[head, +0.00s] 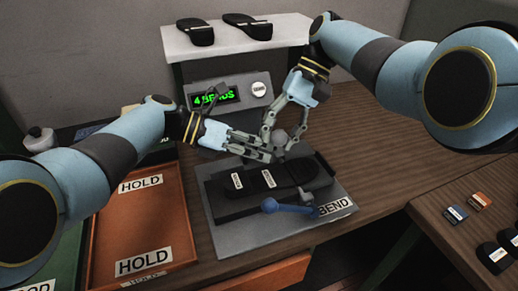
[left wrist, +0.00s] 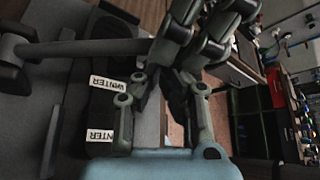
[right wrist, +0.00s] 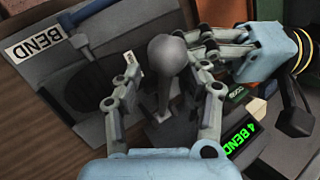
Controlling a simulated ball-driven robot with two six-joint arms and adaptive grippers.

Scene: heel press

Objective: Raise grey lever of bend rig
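The bend rig (head: 232,205) stands on a grey plate marked BEND, with a dark sole labelled WINTER (left wrist: 105,115) lying on it. Its grey lever ends in a round knob (head: 280,138), which is large in the right wrist view (right wrist: 168,55). My right gripper (head: 280,143) is open, its fingers on either side of the knob with gaps showing. My left gripper (head: 269,151) reaches in from the left, its fingertips close beside the knob and right fingers; its tips are partly hidden. A blue lever (head: 288,207) lies low at the rig's front.
Behind the rig are a box with a green display (head: 215,98) reading 4 BENDS and a white shelf (head: 225,40) with two soles. An orange HOLD tray (head: 145,230) lies at left. More soles and small cards lie on the right-hand table (head: 470,240). Both grippers crowd together.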

